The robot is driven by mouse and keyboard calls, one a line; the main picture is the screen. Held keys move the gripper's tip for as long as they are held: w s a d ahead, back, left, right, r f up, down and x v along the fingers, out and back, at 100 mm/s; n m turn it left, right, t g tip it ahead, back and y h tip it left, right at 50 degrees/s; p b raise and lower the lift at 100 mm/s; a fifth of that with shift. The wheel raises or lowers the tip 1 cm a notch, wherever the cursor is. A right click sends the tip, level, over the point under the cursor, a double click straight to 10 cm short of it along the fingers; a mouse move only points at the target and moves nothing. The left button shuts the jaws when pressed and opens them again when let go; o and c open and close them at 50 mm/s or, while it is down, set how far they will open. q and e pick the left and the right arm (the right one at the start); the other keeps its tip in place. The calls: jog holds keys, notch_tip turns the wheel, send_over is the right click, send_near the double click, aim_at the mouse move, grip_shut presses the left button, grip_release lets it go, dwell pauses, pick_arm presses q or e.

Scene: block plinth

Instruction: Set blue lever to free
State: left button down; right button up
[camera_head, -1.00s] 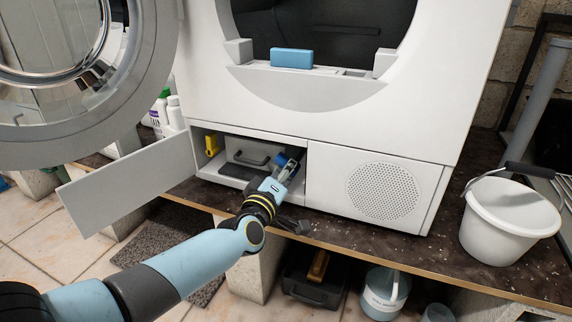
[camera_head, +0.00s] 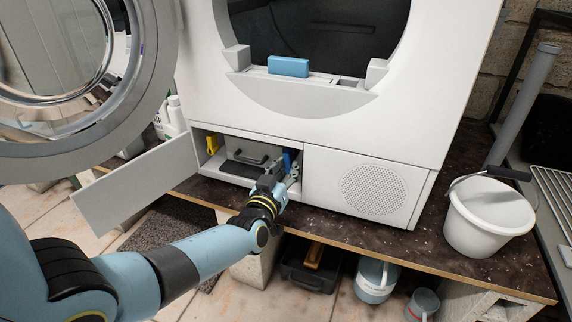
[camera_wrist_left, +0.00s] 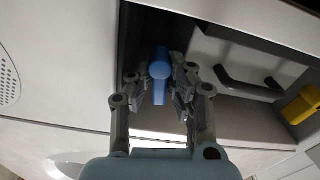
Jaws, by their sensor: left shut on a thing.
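The blue lever (camera_head: 287,160) stands at the right side of the open lower compartment of the white machine. It looks roughly upright in the head view. In the wrist view the blue lever (camera_wrist_left: 160,72) shows its round end and a shaft between the fingers. My left gripper (camera_head: 279,172) reaches into the compartment opening from the front. In the wrist view my left gripper (camera_wrist_left: 157,92) has a finger on each side of the lever and is shut on it. The fingers hide part of the lever. My right gripper is not in view.
A yellow lever (camera_head: 212,144) is at the compartment's left side, with a grey-handled cover (camera_head: 247,157) between. The flap (camera_head: 135,187) hangs open at left. The round door (camera_head: 150,75) is open above it. A white bucket (camera_head: 485,222) stands right on the dark worktop.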

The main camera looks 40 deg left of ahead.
pick_arm(q)
jog(key=shift+d+m, duration=0.1)
jog(key=shift+m, duration=0.5)
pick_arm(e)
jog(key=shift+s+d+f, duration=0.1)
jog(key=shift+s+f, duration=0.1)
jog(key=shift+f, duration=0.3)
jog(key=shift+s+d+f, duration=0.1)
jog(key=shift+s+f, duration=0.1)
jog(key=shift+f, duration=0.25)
pick_arm(q)
jog(key=c, duration=1.3)
grip_release()
jog(key=shift+s, duration=0.15)
jog(key=v, duration=0.7)
jog(key=shift+s+d, duration=0.1)
jog(key=shift+s, duration=0.3)
